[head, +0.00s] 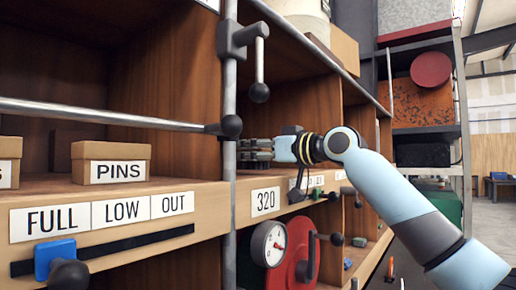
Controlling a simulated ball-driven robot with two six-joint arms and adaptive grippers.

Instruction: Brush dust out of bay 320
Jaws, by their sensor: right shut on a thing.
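Bay 320 is the wooden compartment above the white label reading 320 (265,202), right of the grey upright post. My right arm reaches in from the right, and my right gripper (257,150) points left at the mouth of this bay, close to the post. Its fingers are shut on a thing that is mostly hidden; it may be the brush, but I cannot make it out. A dark shape shows just below the gripper at the shelf edge. I cannot see any dust on the bay floor from here. My left gripper is out of view.
A grey post (229,120) with a clamp and a horizontal rail (110,116) stand in front of the shelves. A PINS box (112,162) sits in the left bay. A blue slider (54,258), a gauge (268,243) and a red wheel (297,255) are below.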

